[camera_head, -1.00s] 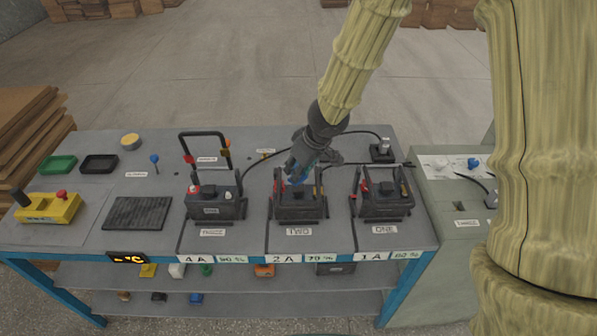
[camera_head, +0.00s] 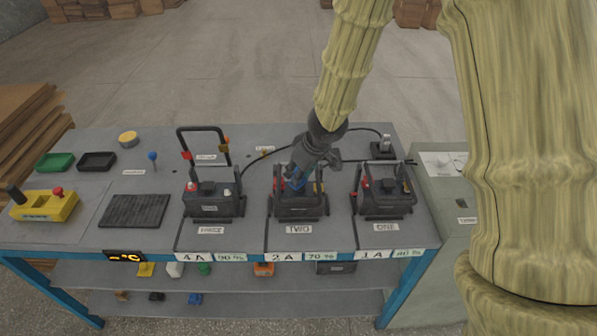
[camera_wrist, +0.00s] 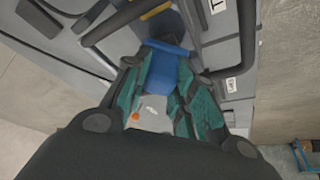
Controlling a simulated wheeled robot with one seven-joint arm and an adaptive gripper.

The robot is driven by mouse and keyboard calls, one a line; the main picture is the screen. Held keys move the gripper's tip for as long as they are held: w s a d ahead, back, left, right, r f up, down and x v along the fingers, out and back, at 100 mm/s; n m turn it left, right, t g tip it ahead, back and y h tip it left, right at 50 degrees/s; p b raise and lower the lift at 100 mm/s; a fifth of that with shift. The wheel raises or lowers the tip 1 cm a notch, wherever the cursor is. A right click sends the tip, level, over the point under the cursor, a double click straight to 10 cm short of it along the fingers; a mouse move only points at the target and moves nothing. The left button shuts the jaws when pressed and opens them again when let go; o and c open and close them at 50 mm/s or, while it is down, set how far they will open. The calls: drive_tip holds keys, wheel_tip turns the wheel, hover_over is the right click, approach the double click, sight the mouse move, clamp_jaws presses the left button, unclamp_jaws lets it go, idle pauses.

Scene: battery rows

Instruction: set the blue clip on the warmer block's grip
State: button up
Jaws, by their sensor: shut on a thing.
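My gripper (camera_head: 297,181) is shut on the blue clip (camera_wrist: 168,72), which sits between its teal finger pads in the wrist view. In the head view the clip (camera_head: 294,184) is low over the middle block (camera_head: 299,204), labelled TWO; I cannot tell whether it touches that block's grip. The left block (camera_head: 212,202) has its black grip (camera_head: 203,129) standing up. The right block (camera_head: 386,195) is labelled ONE. My gripper hides much of the middle block's top. Nothing I can read shows which block is warmer.
On the bench (camera_head: 110,240) stand a yellow box (camera_head: 45,208), a dark ribbed pad (camera_head: 135,211), a green tray (camera_head: 54,162) and a black tray (camera_head: 97,162). A display (camera_head: 125,257) reads only °C marks. A cable (camera_head: 262,157) runs behind the blocks.

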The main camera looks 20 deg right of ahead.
drive_tip(key=o, duration=1)
drive_tip(key=shift+f, duration=0.1)
drive_tip(key=shift+r+p, duration=0.3)
drive_tip(key=shift+r, duration=0.1)
drive_tip(key=shift+p+v, duration=3.3)
drive_tip(key=shift+v, duration=2.5)
